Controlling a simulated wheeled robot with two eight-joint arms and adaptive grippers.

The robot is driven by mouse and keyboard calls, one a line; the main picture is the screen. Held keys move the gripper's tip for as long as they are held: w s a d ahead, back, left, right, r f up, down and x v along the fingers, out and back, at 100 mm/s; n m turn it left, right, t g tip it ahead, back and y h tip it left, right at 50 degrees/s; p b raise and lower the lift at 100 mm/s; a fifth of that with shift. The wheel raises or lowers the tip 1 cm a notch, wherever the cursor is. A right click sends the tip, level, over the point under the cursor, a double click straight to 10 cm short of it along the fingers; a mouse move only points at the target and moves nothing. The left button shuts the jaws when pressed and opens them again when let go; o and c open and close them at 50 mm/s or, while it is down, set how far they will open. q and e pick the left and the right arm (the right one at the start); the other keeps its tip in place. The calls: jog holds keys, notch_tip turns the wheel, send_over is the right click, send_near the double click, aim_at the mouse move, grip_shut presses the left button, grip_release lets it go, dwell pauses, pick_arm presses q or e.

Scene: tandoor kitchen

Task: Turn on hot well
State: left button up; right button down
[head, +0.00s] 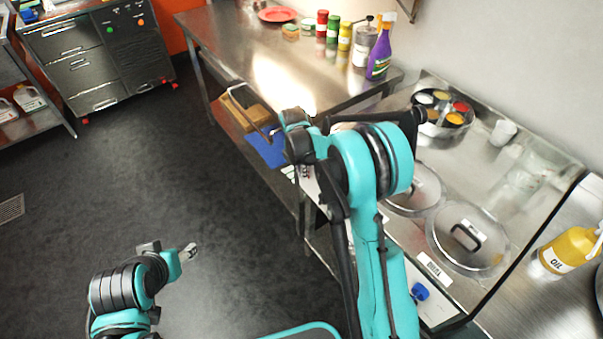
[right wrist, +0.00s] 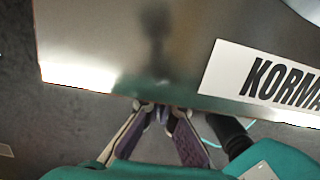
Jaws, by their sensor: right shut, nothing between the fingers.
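The hot well (head: 514,178) is the steel counter unit at right, with two round glass-lidded wells and a label strip along its front. A blue knob (head: 419,291) is on its front face, near the lower right corner. My right arm crosses in front of the unit and hides part of its front. In the right wrist view my right gripper (right wrist: 162,110) is shut and empty, its fingertips close to the lower edge of a steel panel bearing a KORMA label (right wrist: 270,82); contact cannot be told. My left gripper (head: 190,252) is low over the floor at left, its jaws unclear.
A steel table (head: 235,45) behind holds a purple spray bottle (head: 380,52), jars and a red plate. A tray of spice bowls (head: 443,107) sits at the back of the unit. A yellow oil jug (head: 568,250) stands at right. The floor at left is clear.

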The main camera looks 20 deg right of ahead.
jog(key=shift+r, duration=0.15)
jog(key=shift+r+p, duration=0.5)
jog(key=shift+r, duration=0.2)
jog(key=shift+a, duration=0.1)
jog(key=s+a+r+p, duration=0.2)
jog(key=a+r+p, duration=0.1)
jog(key=a+r, duration=0.4)
jog(key=shift+s+r, duration=0.3)
jog(key=shift+r, duration=0.6)
